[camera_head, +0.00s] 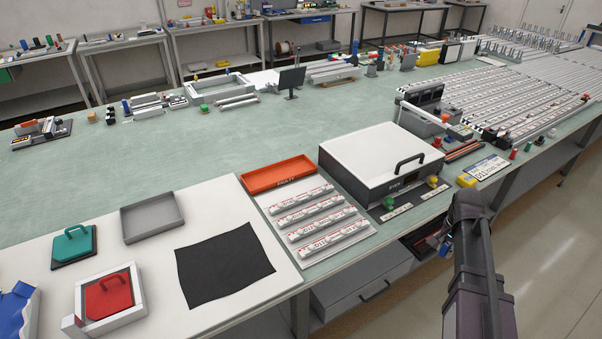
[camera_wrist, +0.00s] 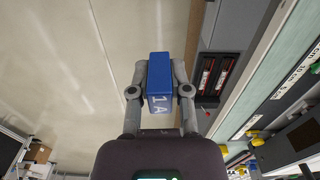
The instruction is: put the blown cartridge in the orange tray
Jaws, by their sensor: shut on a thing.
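My gripper (camera_wrist: 160,90) is shut on a blue block-shaped cartridge (camera_wrist: 159,72) marked "1A" in the wrist view. No mark on it shows whether it is blown. In the head view my gripper (camera_head: 440,243) is at the right, off the bench's front edge and in front of the grey box, with a bit of blue at its tip. The orange tray (camera_head: 254,184) lies on the bench left of the grey box, behind the rows of white cartridges. Its floor looks empty.
A grey box with a white lid (camera_head: 378,155) and handle stands between my gripper and the tray. A recess with dark, red-marked slots (camera_wrist: 214,75) sits in the bench front. Rows of white cartridges (camera_head: 312,212) and a black mat (camera_head: 224,270) lie left.

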